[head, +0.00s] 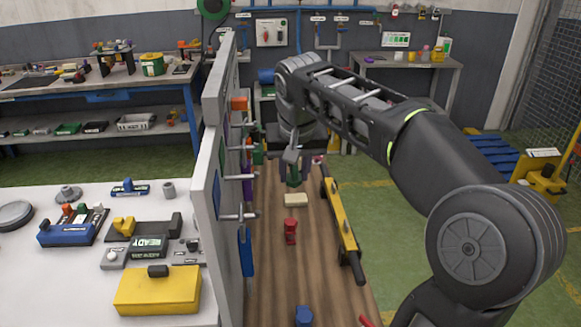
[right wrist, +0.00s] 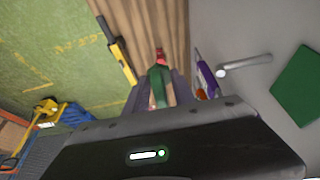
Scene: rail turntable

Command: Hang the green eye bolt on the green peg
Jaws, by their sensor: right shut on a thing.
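My right gripper (head: 291,160) is shut on the green eye bolt (head: 293,178), above the far part of the wooden bench top. In the right wrist view the green eye bolt (right wrist: 158,88) sits between the two fingers (right wrist: 160,95), apart from the board. The upright grey board (head: 213,180) stands left of the gripper, with several pale pegs pointing right. In the right wrist view one peg (right wrist: 245,65) is close to a green square (right wrist: 298,85) on the board. Which peg counts as green is not certain. My left gripper is not in view.
A red part (head: 290,231), a tan block (head: 296,200), a blue part (head: 304,316) and a long yellow level (head: 341,220) lie on the wooden bench (head: 270,290). Blue (head: 246,250) and purple (head: 247,186) pieces hang at the board. A white table (head: 60,290) stands left.

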